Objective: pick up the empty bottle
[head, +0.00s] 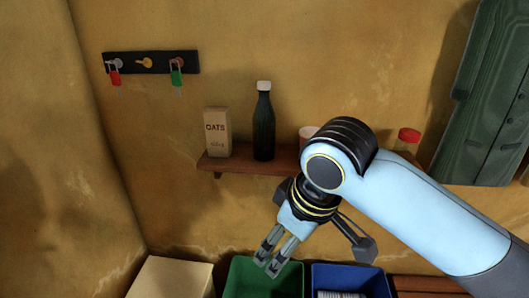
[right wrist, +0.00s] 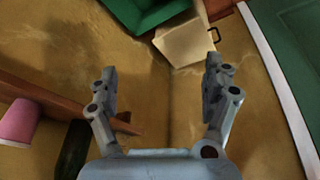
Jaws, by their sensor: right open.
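A dark green bottle (head: 263,128) with a white cap stands upright on the wooden wall shelf (head: 250,164) in the head view. Whether it is empty cannot be told. A dark shape at the lower left of the right wrist view (right wrist: 73,150) looks like part of it. My right gripper (head: 269,265) is below the shelf in the head view, pointing down, apart from the bottle. In the right wrist view its two fingers (right wrist: 161,68) are spread with nothing between them. My left gripper is not in view.
An oats carton (head: 217,133) stands left of the bottle. A pink cup (right wrist: 17,122) and a red-capped container (head: 408,138) are right of it, partly behind my arm. Below are a green bin (head: 236,280), a blue bin (head: 375,279) and a pale box (head: 170,278). A key rack (head: 150,63) hangs above.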

